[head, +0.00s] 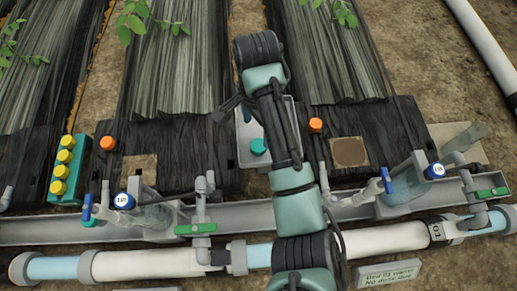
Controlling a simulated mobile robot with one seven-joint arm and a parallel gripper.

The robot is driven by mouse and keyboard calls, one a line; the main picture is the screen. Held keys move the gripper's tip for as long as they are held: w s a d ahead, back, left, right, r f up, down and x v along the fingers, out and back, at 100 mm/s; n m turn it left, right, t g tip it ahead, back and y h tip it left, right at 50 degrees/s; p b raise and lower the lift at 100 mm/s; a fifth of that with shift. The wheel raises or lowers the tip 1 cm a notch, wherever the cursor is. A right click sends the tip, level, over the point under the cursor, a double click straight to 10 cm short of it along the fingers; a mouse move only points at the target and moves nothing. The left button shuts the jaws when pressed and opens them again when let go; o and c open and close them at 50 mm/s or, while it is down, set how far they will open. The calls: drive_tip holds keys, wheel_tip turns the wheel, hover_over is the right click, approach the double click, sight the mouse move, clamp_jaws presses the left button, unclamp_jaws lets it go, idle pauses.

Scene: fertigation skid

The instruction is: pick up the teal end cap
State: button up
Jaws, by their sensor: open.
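The teal end cap (258,147) sits in a small grey tray (240,158) near the middle of the head view, just left of my arm. A second small teal piece (88,222) shows at the far left, by the grey channel. My arm reaches up from the bottom edge and passes over the tray's right side. My gripper (226,110) shows as a dark shape beyond the cap, at the tray's upper left. It is open and apart from the cap. Its fingers are largely hidden by the wrist.
A green block with several yellow knobs (66,171) stands at the left. Orange caps (107,143) flank the tray area. Blue-handled valves (87,206), gauges (123,201) and green-handled valves (196,229) line the grey channel. A white pipe (150,263) crosses the front.

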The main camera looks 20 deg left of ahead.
sight(259, 145)
drive_tip(key=shift+d+f+b, duration=0.15)
drive_tip(key=shift+f+b, duration=1.55)
drive_tip(key=shift+f, duration=0.2)
drive_tip(key=shift+d+f+b, duration=0.1)
drive_tip(key=shift+f+b, duration=1.55)
drive_tip(key=shift+f, duration=0.25)
drive_tip(key=shift+r, duration=0.1)
drive_tip(key=shift+s, duration=0.1)
clamp_jaws()
drive_tip(key=shift+r, duration=0.1)
